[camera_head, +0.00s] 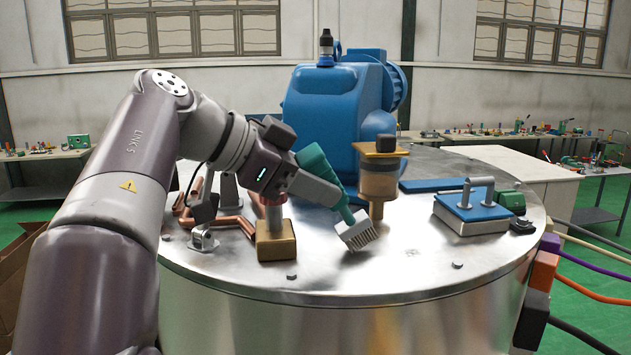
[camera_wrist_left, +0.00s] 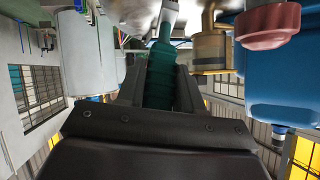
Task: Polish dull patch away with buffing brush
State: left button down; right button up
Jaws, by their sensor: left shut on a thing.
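The buffing brush (camera_head: 357,231) has a green handle and a pale block of bristles. My left gripper (camera_head: 318,183) is shut on its green handle and holds it tilted, bristles down, over the front middle of the round metal top (camera_head: 330,280). The bristles are at or very near the metal; I cannot tell whether they touch. The green handle (camera_wrist_left: 160,75) also shows between the fingers in the left wrist view. I cannot make out a clear dull patch; the brush head hides part of the surface. My right gripper is not in view.
A brass-coloured block with a red top (camera_head: 276,238) stands left of the brush, beside copper pipes (camera_head: 235,222). A brass cylinder (camera_head: 379,185) stands close behind it, before a blue motor housing (camera_head: 335,120). A blue-topped block (camera_head: 472,212) sits right. The front metal is mostly clear.

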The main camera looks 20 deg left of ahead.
pick_arm(q)
jog(key=shift+w+a, duration=0.4)
jog(key=shift+w, duration=0.05)
jog(key=shift+a, duration=0.1)
jog(key=shift+w+a, duration=0.35)
jog(key=shift+w, duration=0.15)
jog(key=c, duration=1.3)
grip_release()
jog(key=shift+s, duration=0.1)
grip_shut()
